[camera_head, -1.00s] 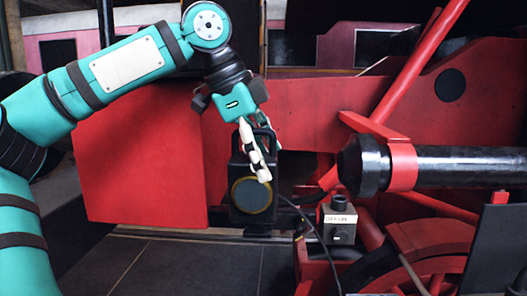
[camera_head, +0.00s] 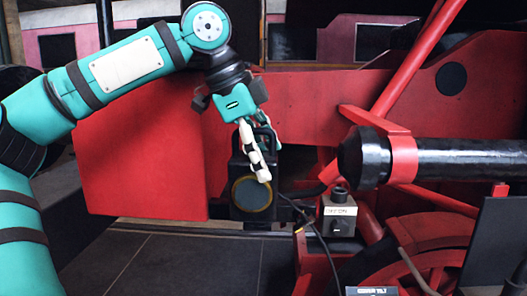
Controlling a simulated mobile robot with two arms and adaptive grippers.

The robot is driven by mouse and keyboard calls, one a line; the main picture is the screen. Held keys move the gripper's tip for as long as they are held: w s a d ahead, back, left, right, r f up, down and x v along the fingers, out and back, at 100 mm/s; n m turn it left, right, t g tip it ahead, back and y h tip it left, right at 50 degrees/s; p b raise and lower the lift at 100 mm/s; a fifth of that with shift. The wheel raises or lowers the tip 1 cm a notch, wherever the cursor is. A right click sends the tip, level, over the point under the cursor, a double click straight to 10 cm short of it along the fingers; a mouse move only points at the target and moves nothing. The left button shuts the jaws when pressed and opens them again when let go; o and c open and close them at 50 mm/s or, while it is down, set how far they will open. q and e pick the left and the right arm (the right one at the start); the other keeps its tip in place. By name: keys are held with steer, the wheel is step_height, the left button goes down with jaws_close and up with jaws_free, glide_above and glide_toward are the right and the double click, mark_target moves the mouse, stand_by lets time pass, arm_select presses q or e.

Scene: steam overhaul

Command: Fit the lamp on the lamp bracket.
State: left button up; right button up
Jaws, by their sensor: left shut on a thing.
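The lamp (camera_head: 239,172) is a black box with a round dark lens in a yellowish ring and a handle on top. It stands upright in front of the red engine frame. My left gripper (camera_head: 262,158) comes down from above and is shut on the lamp at its handle; its pale fingers cover part of the lamp's front. The lamp bracket cannot be made out clearly; the lamp hides what is behind its lower part. I cannot tell whether the lamp touches it. My right gripper is not in view.
Right of the lamp are a small grey labelled box (camera_head: 340,215), a black cable (camera_head: 319,238) and a thick black cylinder (camera_head: 450,166) with a red band. A red panel (camera_head: 140,150) stands left. Dark floor tiles (camera_head: 190,265) lie below.

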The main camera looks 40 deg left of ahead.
arm_select(q)
steer(key=shift+f, duration=0.6)
steer(key=shift+f+b, duration=0.6)
steer(key=shift+f, duration=1.05)
steer(key=o, duration=1.5)
steer(key=shift+o, duration=0.3)
steer(key=shift+s+d, duration=0.1)
